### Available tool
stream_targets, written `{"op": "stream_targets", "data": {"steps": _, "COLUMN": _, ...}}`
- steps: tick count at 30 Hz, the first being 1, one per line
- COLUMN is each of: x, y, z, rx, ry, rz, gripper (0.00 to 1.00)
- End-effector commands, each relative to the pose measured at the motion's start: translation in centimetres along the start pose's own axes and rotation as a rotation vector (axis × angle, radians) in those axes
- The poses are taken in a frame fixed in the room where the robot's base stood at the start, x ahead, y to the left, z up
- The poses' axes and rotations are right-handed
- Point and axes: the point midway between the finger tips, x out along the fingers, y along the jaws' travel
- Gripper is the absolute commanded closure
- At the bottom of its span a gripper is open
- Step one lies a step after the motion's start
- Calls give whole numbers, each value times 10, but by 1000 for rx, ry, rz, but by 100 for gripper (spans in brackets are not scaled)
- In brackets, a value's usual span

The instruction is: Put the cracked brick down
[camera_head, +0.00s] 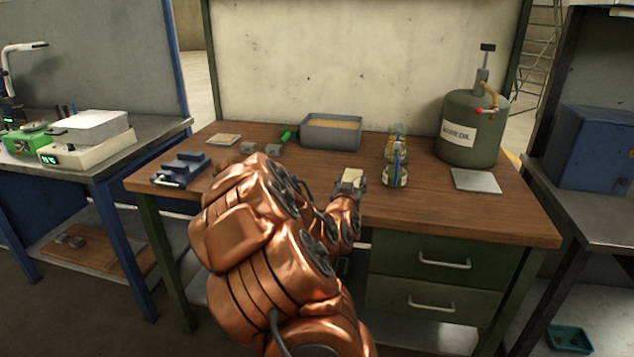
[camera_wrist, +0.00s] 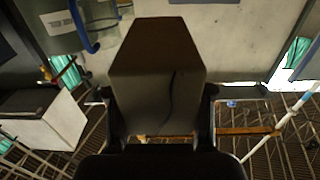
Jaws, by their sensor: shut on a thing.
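The cracked brick (camera_wrist: 160,80) fills the middle of the wrist view as a grey-brown block with a dark crack line down its face. My gripper (camera_wrist: 160,118) is shut on it, with a dark finger at each side. In the head view the brick (camera_head: 352,176) is a small pale block at the end of my copper-coloured arm, over the front middle of the wooden workbench (camera_head: 460,215). My gripper (camera_head: 350,186) is partly hidden by the arm there. I cannot tell whether the brick touches the bench.
A grey tray of sandy material (camera_head: 332,131), glass jars (camera_head: 395,165), a green oil tank (camera_head: 470,128) and a grey plate (camera_head: 475,180) stand on the bench. A blue vise (camera_head: 182,168), a tan tile (camera_head: 223,139) and small grey blocks (camera_head: 272,150) are left. The front right is clear.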

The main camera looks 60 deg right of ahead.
Motion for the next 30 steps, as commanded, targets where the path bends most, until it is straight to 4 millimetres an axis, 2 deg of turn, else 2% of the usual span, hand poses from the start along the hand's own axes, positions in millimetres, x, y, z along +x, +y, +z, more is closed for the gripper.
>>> {"op": "stream_targets", "data": {"steps": 1, "x": 4, "y": -14, "z": 2, "rx": 0, "ry": -1, "rz": -7, "gripper": 97}}
{"op": "stream_targets", "data": {"steps": 6, "x": 18, "y": -48, "z": 4, "rx": -1, "ry": 2, "rz": -7, "gripper": 97}}
{"op": "stream_targets", "data": {"steps": 12, "x": 32, "y": -85, "z": 7, "rx": 1, "ry": 3, "rz": -5, "gripper": 97}}
{"op": "stream_targets", "data": {"steps": 15, "x": 38, "y": -97, "z": 8, "rx": 1, "ry": 3, "rz": -4, "gripper": 97}}
{"op": "stream_targets", "data": {"steps": 23, "x": 41, "y": -108, "z": 13, "rx": 0, "ry": 0, "rz": -2, "gripper": 97}}
{"op": "stream_targets", "data": {"steps": 30, "x": 41, "y": -107, "z": 32, "rx": -1, "ry": -2, "rz": -2, "gripper": 97}}
